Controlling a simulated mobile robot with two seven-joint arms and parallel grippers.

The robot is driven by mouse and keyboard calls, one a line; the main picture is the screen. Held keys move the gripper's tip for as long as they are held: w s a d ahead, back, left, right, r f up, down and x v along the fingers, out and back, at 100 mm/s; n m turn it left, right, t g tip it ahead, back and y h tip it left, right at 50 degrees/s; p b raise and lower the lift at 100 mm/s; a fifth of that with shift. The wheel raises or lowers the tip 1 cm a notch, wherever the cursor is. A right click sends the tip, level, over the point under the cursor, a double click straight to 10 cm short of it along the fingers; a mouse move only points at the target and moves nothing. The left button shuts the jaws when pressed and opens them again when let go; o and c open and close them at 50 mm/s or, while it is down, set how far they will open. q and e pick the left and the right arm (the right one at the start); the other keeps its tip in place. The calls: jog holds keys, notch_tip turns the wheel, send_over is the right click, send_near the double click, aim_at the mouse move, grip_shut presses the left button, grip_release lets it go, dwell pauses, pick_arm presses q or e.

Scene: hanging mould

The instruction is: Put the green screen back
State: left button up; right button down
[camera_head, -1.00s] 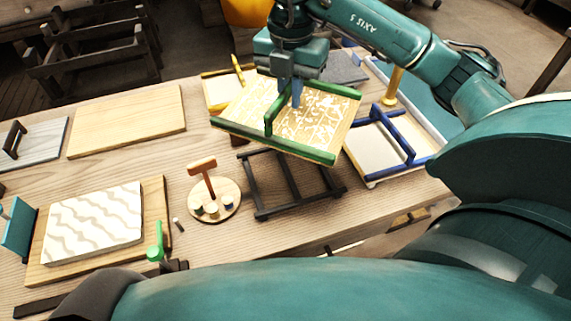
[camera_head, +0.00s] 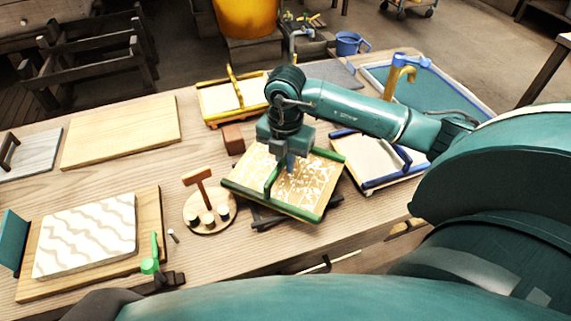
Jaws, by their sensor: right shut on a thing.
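The green screen (camera_head: 307,186) is a square patterned mesh with green side bars and a green handle bar across its middle. It sits low over the dark rack (camera_head: 268,219), turned somewhat against it and covering most of it. I cannot tell whether it touches the rack. My right gripper (camera_head: 290,166) is shut on the green screen's handle from above. My left gripper is not in view.
The blue screen (camera_head: 375,159) lies close on the right, the yellow screen (camera_head: 225,99) behind. A brown block (camera_head: 233,139) stands near the screen's back left corner. A round stand (camera_head: 207,212) with small pots is on the left. A patterned panel (camera_head: 88,233) lies further left.

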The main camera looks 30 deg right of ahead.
jog(key=shift+f, duration=0.95)
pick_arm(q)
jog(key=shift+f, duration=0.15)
pick_arm(e)
jog(key=shift+f, duration=0.2)
jog(key=c, duration=1.5)
grip_release()
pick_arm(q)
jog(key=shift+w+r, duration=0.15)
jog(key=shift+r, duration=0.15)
pick_arm(e)
jog(key=shift+r, duration=0.1)
